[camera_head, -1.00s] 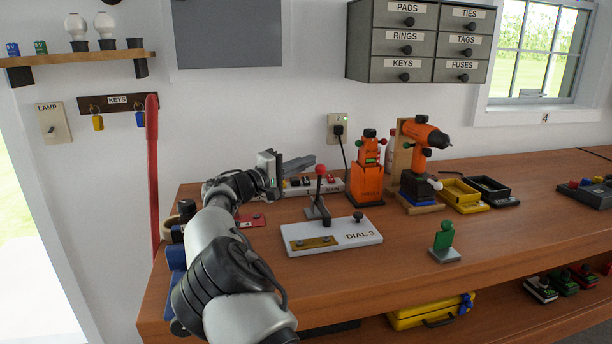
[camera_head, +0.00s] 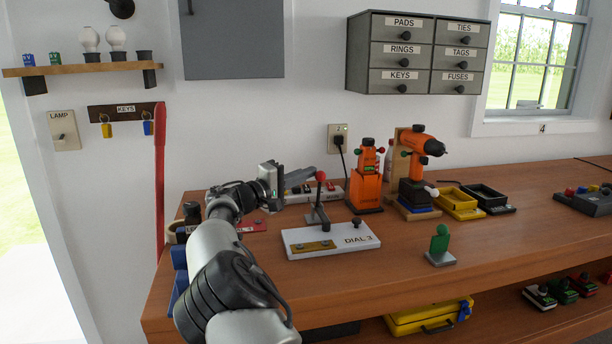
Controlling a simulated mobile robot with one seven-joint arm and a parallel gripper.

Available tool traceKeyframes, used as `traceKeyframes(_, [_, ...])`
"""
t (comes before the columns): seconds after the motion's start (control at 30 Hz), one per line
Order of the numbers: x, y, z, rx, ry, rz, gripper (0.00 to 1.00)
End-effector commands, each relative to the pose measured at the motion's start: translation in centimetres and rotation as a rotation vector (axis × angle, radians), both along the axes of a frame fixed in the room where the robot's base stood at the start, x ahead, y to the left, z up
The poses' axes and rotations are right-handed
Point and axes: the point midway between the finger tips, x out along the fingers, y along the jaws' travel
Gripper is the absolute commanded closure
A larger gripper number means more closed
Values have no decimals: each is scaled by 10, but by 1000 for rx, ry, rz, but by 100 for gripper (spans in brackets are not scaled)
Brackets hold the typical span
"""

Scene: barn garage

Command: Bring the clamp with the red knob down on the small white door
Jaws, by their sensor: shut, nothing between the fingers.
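The clamp with the red knob (camera_head: 320,177) stands on the workbench, its grey arm raised and the red knob at its top. It stands at the back edge of a white slab marked DIAL 3 (camera_head: 336,247), which lies flat with a brass plate and a dark knob on it. I cannot tell whether this slab is the small white door. My gripper (camera_head: 304,176) is just left of the red knob, fingers shut and empty, pointing right. I cannot tell whether the fingers touch the clamp.
An orange jack (camera_head: 367,182) and an orange drill on a stand (camera_head: 416,150) are behind to the right. A green-topped block (camera_head: 440,243) stands right of the slab. A power strip (camera_head: 300,194) lies behind. The right bench front is clear.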

Motion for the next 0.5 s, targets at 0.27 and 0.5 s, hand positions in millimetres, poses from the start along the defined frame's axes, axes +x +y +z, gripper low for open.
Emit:
traceKeyframes(0.27, [-4, -11, -5, 4, 10, -33, 100])
traceKeyframes(0.5, [-2, -9, 40, 4, 2, -26, 100])
